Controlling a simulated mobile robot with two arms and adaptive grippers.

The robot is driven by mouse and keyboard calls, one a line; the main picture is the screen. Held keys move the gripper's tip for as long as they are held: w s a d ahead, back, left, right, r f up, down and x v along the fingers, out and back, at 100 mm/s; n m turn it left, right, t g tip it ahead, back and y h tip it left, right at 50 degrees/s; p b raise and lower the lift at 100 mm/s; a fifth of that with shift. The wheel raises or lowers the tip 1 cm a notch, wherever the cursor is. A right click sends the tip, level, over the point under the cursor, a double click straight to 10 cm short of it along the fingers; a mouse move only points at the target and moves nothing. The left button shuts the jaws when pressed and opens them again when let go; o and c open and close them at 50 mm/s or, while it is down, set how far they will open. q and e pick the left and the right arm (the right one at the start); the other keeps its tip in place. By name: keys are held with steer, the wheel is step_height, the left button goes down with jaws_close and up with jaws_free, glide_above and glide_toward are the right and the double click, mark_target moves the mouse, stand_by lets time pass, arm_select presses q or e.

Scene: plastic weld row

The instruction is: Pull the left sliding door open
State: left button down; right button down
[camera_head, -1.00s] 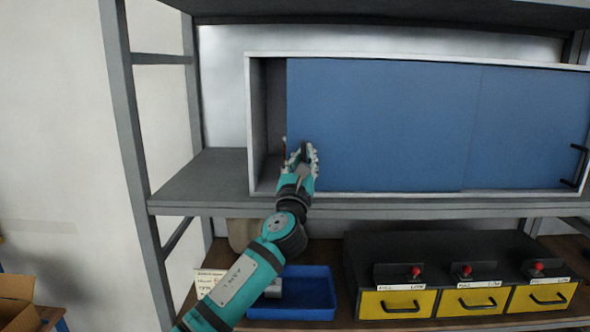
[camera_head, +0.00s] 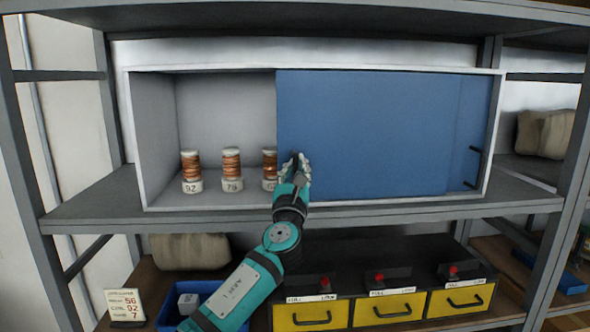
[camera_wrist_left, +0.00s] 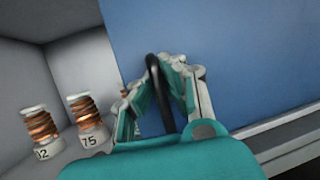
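The left sliding door (camera_head: 375,125) is a plain blue panel in a white-framed cabinet on the shelf. It stands well to the right, leaving the cabinet's left part open and overlapping much of the right blue door (camera_head: 472,115). My left gripper (camera_head: 298,160) is at the door's left edge, low on its front. In the left wrist view, the gripper (camera_wrist_left: 157,68) has its fingers closed around the door's black handle (camera_wrist_left: 157,90); the fingertips partly hide the handle. The door (camera_wrist_left: 240,60) fills the right of that view. My right gripper is not in view.
Copper-wound spools (camera_head: 231,165) on numbered white bases stand in the open compartment; the rightmost (camera_head: 269,165) is partly hidden. The right door has a black handle (camera_head: 472,167). Below are yellow drawers (camera_head: 394,306) and a blue bin (camera_head: 168,313), partly behind my arm.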

arm_select(q)
steer(key=shift+f, duration=0.45)
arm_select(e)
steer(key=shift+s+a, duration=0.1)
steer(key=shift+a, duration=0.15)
arm_select(q)
steer(key=c, duration=1.4)
jaws_free()
steer(key=shift+s+r, duration=0.15)
steer(key=shift+r, duration=0.2)
steer(key=v, duration=1.2)
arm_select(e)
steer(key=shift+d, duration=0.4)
